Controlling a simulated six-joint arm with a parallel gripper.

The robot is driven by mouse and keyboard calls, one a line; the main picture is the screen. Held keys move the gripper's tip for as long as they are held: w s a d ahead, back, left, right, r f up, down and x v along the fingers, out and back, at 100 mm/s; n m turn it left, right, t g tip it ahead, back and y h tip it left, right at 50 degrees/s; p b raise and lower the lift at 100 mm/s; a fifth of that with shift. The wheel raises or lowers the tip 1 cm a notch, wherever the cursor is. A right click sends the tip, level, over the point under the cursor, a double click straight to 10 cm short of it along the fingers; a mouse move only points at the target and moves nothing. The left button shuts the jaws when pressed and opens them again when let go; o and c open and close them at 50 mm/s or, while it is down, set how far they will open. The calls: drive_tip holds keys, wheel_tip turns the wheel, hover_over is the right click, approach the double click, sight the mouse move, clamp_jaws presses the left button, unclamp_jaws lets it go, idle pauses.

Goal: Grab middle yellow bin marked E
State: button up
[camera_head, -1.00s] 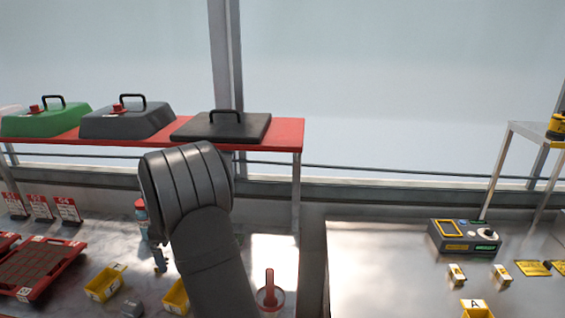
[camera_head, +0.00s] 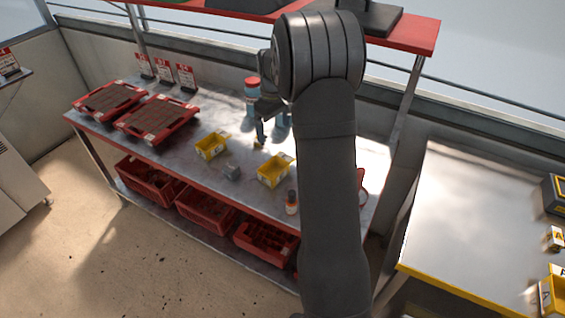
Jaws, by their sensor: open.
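Two yellow bins stand on the metal bench: a left one (camera_head: 211,147) and a right one (camera_head: 274,173). Each has a white tag at its back edge, but the letters are too small to read, so I cannot tell which is marked E. A third yellow bin (camera_head: 552,297) is cut off at the right edge. My gripper (camera_head: 261,140) points down over the bench, behind and between the two bins. It is open and appears empty. A small yellow patch shows by its fingertips; I cannot tell what it is.
Red trays (camera_head: 157,119) lie on the bench's left, with red-and-white signs behind. A blue bottle with a red lid (camera_head: 252,96) stands behind my gripper. A small grey block (camera_head: 231,172) sits between the bins, and a small bottle (camera_head: 292,203) at the front. Red crates (camera_head: 206,209) fill the lower shelf.

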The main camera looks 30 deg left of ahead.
drive_tip(key=m, duration=1.7)
hover_over(275, 174)
drive_tip(key=f, duration=1.2)
drive_tip(key=shift+a+f, duration=0.1)
drive_tip(key=shift+a, duration=0.1)
drive_tip(key=shift+w+d+f, duration=0.1)
drive_tip(key=shift+d+f, duration=0.05)
drive_tip(key=shift+f, duration=1.15)
drive_tip(key=shift+d+f, duration=0.15)
drive_tip(key=shift+f, duration=1.15)
drive_tip(key=c, duration=1.1)
drive_tip(key=shift+c, duration=0.2)
drive_tip(key=shift+r, duration=0.1)
